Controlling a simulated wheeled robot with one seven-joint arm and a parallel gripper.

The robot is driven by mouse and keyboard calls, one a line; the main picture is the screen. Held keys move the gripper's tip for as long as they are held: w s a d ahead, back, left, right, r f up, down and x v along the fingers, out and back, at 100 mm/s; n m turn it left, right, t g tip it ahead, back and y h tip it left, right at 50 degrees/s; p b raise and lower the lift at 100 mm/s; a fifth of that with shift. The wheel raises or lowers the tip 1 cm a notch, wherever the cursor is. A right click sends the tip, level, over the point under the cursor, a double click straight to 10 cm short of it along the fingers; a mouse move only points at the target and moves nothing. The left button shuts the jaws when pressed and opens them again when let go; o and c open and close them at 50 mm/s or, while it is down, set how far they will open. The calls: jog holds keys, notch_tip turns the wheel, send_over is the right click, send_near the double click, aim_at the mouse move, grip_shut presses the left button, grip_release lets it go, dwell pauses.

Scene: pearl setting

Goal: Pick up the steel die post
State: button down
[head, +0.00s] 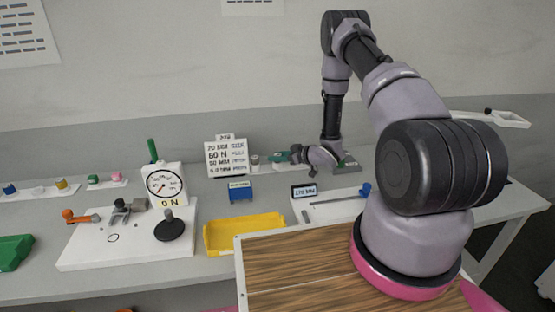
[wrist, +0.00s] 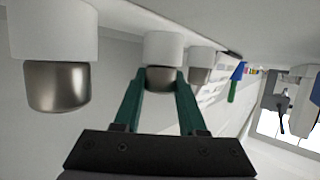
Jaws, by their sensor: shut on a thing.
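The steel die post (wrist: 160,80) is a short, shiny grey cylinder with a white cylindrical part beyond it in the wrist view, which looks upside down. My gripper (wrist: 160,88) has two green fingers, one on each side of this post and closed on it. In the head view my gripper (head: 280,157) is small at the back of the bench, beside the text board. The held post cannot be clearly made out there. Whether it touches anything under it is hard to tell.
Two similar steel posts with white parts stand close by, one large at left (wrist: 57,86) and one farther right (wrist: 201,72). A text board (head: 227,157), a dial gauge (head: 164,185), a yellow tray (head: 245,233) and a blue block (head: 240,190) are also on the bench.

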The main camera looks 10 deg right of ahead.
aim_at(279, 154)
notch_tip(279, 154, up, 9)
jog(key=shift+r, duration=0.15)
jog(key=s+d+r+m+t+h, duration=0.2)
jog(key=d+r+m+t+h, duration=0.2)
jog(key=d+m+h, duration=0.5)
notch_tip(279, 154, up, 2)
jog(key=shift+d+r+h, duration=0.1)
jog(key=shift+d+h, duration=0.25)
jog(key=shift+h, duration=0.05)
jog(key=shift+w, duration=0.1)
